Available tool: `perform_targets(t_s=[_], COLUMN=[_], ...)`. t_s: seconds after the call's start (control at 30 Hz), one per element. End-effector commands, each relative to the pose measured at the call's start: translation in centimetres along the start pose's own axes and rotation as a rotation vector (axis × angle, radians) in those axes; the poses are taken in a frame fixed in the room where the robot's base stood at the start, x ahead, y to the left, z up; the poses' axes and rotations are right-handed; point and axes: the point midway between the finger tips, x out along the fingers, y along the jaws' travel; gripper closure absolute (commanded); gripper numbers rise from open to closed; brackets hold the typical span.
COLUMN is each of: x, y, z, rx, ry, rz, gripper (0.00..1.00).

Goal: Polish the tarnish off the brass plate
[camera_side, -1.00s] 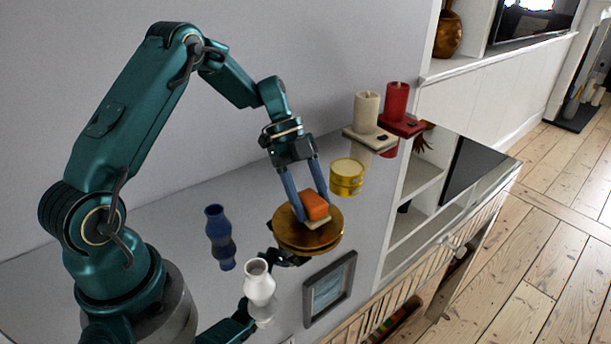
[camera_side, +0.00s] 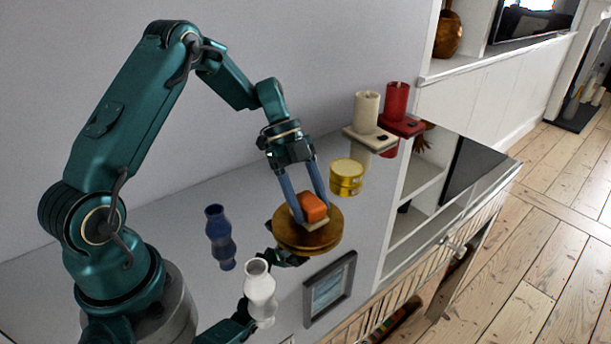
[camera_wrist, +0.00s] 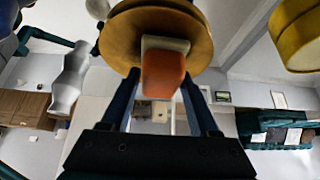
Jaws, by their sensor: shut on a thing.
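The round brass plate (camera_side: 307,238) lies on a glossy, mirror-like surface in the side view. It also shows at the top of the wrist view (camera_wrist: 120,38). An orange block with a pale pad (camera_side: 313,207) is at the plate's upper face, and it shows in the wrist view (camera_wrist: 162,74). My gripper (camera_side: 308,208) is shut on this block from above, one blue finger on each side. The pad seems to touch the plate. I cannot make out separate tarnish; part of the plate's face is hidden by the block and fingers.
A yellow tin (camera_side: 346,178) stands behind the plate to the right. A blue vase (camera_side: 216,222) and a white vase (camera_side: 259,280) stand to the left. A cream candle (camera_side: 366,108) and a red candle (camera_side: 396,101) stand at the back.

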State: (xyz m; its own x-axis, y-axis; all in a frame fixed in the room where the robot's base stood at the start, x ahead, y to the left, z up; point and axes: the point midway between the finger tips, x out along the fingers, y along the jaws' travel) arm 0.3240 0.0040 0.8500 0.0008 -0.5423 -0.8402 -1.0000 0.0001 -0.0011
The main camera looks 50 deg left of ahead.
Motion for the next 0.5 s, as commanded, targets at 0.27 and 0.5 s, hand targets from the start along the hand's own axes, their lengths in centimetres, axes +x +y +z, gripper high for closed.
perform_targets(t_s=[0.27, 0.5], x=[0.0, 0.0], y=[2.6, 4.8], z=[-0.1, -0.1], rx=[-0.003, -0.002], ry=[0.001, 0.0], rz=[-0.001, -0.001], gripper=[0.83, 0.83])
